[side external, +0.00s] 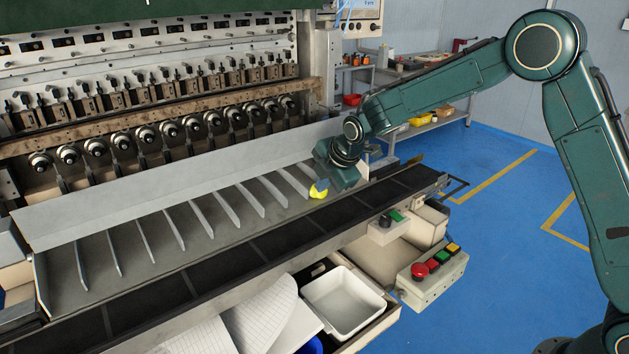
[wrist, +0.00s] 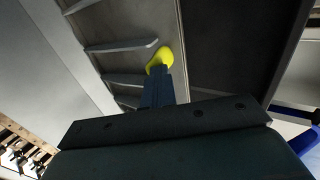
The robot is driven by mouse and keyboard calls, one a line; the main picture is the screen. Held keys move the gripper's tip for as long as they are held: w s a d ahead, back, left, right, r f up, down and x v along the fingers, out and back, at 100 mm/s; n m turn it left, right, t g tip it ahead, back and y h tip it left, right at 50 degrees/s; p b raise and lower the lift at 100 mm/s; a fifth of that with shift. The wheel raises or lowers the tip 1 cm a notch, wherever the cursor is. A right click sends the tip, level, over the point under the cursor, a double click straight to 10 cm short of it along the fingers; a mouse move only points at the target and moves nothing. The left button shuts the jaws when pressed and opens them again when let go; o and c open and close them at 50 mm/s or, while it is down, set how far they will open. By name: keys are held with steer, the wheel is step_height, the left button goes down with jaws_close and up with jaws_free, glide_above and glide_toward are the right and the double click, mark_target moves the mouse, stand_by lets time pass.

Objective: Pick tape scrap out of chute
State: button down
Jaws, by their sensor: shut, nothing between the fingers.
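The yellow tape scrap (side external: 318,192) lies at the right end of the grey divided chute (side external: 97,256), near its lower edge beside the dark belt. My gripper (side external: 319,184) is right above the scrap, pointing down at it. In the wrist view the crumpled yellow scrap (wrist: 161,57) shows just beyond the fingertips (wrist: 158,72), with part of it hidden behind them. The fingers are shut together with nothing between them. Whether they touch the scrap I cannot tell.
Thin upright dividers (side external: 270,188) split the chute into several lanes close to my gripper. A dark conveyor belt (side external: 225,272) runs along the front. An empty white bin (side external: 343,298) and a button box (side external: 433,277) sit before it. Winder spindles (side external: 170,130) line the back.

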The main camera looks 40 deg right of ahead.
steer(key=shift+s+f, duration=0.3)
steer(key=shift+s, duration=0.55)
steer(key=shift+s+f, duration=0.3)
steer(key=shift+s, duration=0.5)
steer(key=shift+s, duration=0.15)
steer(key=shift+s+f, duration=0.1)
steer(key=shift+s, duration=0.55)
steer(key=shift+s, duration=0.1)
steer(key=shift+w, duration=0.65)
step_height(320, 180, up, 8)
stand_by(0.8)
stand_by(0.4)
